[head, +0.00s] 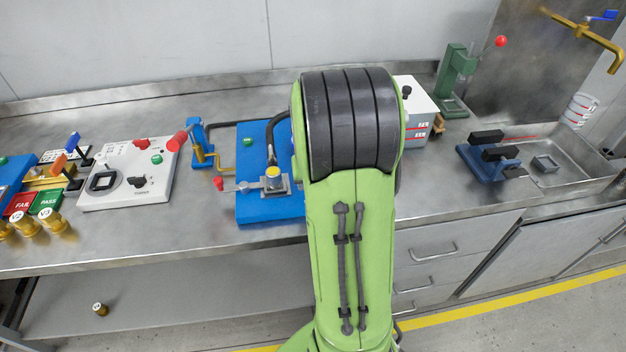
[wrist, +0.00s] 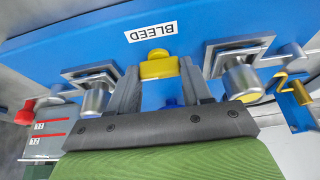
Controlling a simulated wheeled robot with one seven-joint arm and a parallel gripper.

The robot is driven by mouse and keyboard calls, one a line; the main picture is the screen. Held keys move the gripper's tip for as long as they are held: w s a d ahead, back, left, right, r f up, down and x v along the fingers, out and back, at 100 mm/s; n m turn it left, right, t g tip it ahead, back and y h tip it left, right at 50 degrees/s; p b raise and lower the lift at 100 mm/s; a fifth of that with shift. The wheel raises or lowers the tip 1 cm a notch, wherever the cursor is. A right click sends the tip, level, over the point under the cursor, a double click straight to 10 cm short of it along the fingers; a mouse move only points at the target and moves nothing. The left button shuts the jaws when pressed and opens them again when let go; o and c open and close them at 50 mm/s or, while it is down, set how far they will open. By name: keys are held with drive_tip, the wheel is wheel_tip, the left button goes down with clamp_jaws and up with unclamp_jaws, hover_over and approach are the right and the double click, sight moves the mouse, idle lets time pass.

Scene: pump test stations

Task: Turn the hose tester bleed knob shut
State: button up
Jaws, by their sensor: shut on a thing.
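The hose tester is a blue base in the head view (head: 256,209), partly hidden behind my arm. In the wrist view its blue panel (wrist: 220,22) carries a white BLEED label (wrist: 152,32), upside down in the picture. The yellow bleed knob (wrist: 158,65) sits close to that label. My gripper (wrist: 159,78) has its two grey fingers on either side of the knob and is shut on it. The knob and gripper are hidden behind my arm in the head view. I cannot tell how far the knob is turned.
Metal fittings on square plates flank the gripper closely, one left (wrist: 95,98) and one right (wrist: 243,82). A red-handled lever (head: 222,184) is on the tester's left. A white control box (head: 130,178) stands further left. A metal tray (head: 560,180) is at right.

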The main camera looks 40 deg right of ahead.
drive_tip(key=o, duration=1.1)
drive_tip(key=shift+c, duration=0.2)
drive_tip(key=p+v, duration=0.4)
drive_tip(key=v, duration=1.1)
drive_tip(key=shift+r, duration=0.4)
drive_tip(key=s+a+r+n+y+p, duration=0.1)
drive_tip(key=s+a+r+n, duration=0.1)
drive_tip(key=a, duration=0.4)
drive_tip(key=s+a+r+n+t+p, duration=0.1)
drive_tip(key=s+a+n, duration=0.1)
drive_tip(key=s+a, duration=0.3)
drive_tip(key=s+a+r+n+y+p, duration=0.1)
drive_tip(key=s+a+r+n, duration=0.1)
drive_tip(key=a, duration=0.6)
drive_tip(key=shift+s+a+r+n+t+y, duration=0.3)
drive_tip(key=shift+s+a+n+t, duration=0.15)
drive_tip(key=shift+s, duration=0.45)
